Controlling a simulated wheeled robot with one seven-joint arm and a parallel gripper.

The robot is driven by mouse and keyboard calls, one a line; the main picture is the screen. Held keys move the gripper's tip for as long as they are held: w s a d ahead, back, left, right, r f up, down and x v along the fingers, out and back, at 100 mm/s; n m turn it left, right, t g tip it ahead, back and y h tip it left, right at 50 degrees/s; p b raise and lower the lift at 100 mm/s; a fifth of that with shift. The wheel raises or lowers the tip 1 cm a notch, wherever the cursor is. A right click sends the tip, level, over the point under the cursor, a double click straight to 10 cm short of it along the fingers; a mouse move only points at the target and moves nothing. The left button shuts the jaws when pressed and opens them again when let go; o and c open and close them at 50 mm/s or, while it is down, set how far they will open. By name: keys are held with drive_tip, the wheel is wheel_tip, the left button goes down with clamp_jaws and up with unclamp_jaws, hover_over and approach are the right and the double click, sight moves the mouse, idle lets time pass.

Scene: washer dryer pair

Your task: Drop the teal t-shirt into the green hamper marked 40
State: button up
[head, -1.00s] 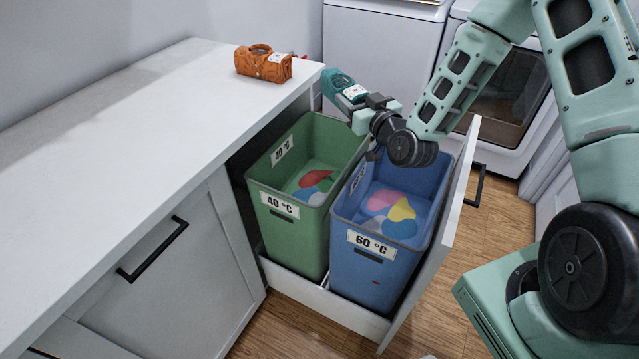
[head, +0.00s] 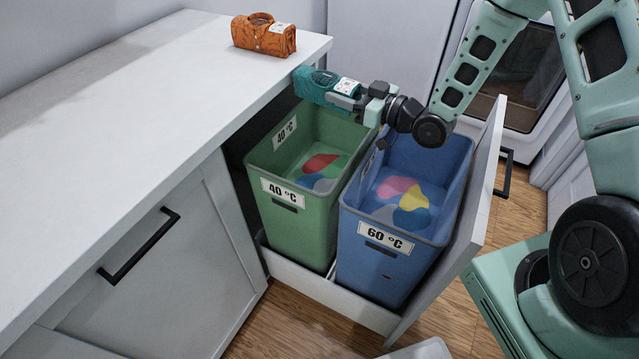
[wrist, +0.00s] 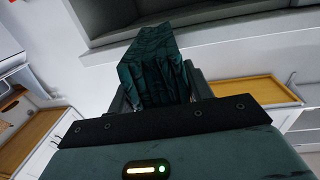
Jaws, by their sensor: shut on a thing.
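The teal t-shirt (head: 316,84) is a folded bundle with a white tag, held in my gripper (head: 348,94). It is above the back part of the green hamper marked 40 (head: 300,222), close to the counter's edge. The hamper is open at the top and holds red, green and blue cloth pieces. In the wrist view the t-shirt (wrist: 150,62) sticks out, dark teal, from between the fingers of my gripper (wrist: 160,92). The gripper is shut on it.
The blue hamper marked 60 (head: 375,262) stands right of the green one in the same pulled-out drawer (head: 330,302). The drawer front stands at the right. White machines are behind.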

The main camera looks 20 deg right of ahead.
sight(346, 83)
drive_tip(key=shift+s+a+f, duration=0.1)
drive_tip(key=shift+f, duration=0.2)
wheel_tip(346, 83, down, 6)
drive_tip(key=b, duration=0.4)
drive_tip(key=shift+r, duration=0.2)
drive_tip(key=o, duration=1.2)
drive_tip(key=shift+c, duration=0.2)
wheel_tip(346, 83, up, 10)
